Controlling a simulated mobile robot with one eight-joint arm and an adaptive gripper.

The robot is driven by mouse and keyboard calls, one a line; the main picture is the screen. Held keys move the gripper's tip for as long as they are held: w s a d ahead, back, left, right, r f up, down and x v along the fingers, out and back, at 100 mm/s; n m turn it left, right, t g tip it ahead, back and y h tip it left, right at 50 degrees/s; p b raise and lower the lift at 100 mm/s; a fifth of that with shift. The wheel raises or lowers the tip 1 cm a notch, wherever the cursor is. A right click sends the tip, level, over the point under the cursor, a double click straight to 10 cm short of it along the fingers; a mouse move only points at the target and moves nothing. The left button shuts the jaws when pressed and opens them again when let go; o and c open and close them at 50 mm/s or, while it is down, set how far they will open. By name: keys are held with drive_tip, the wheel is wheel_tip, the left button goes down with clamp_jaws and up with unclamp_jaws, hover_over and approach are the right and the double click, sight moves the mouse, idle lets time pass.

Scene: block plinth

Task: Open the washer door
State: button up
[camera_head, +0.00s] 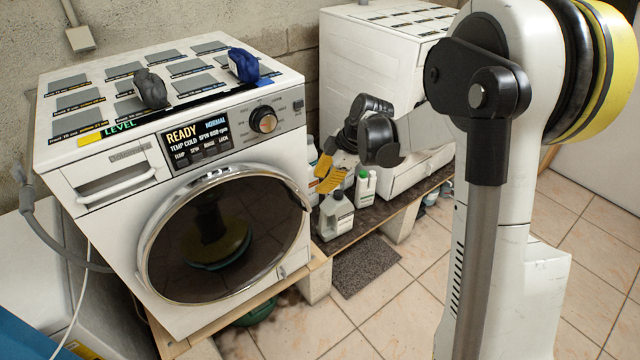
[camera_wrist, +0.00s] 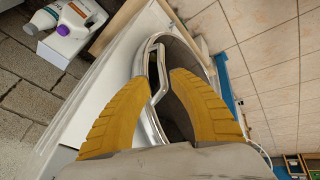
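The white washer (camera_head: 110,240) stands at the left of the head view. Its round dark-glass door (camera_head: 225,240) has a chrome rim and appears closed. A small handle notch (camera_head: 304,196) shows at the door's right edge. My gripper (camera_head: 322,172), with yellow ribbed fingers, is just right of that edge in the head view. In the wrist view my gripper (camera_wrist: 155,84) is open, and its fingers are spread on either side of the chrome door rim and its bent handle (camera_wrist: 155,75). No contact is clearly visible; the finger ends near the rim are partly hard to judge.
Several bottles, including a grey one (camera_head: 335,215), stand on the dark shelf (camera_head: 385,205) right of the washer. A second white machine (camera_head: 365,70) stands behind. A blue cloth (camera_head: 243,66) and a grey one (camera_head: 150,88) lie on the washer top. Tiled floor (camera_head: 400,300) is open in front.

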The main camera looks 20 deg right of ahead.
sight(307, 199)
drive_tip(key=b+x, duration=0.3)
drive_tip(key=x, duration=0.7)
drive_tip(key=shift+a+f, duration=0.25)
drive_tip(key=shift+a, duration=0.05)
clamp_jaws()
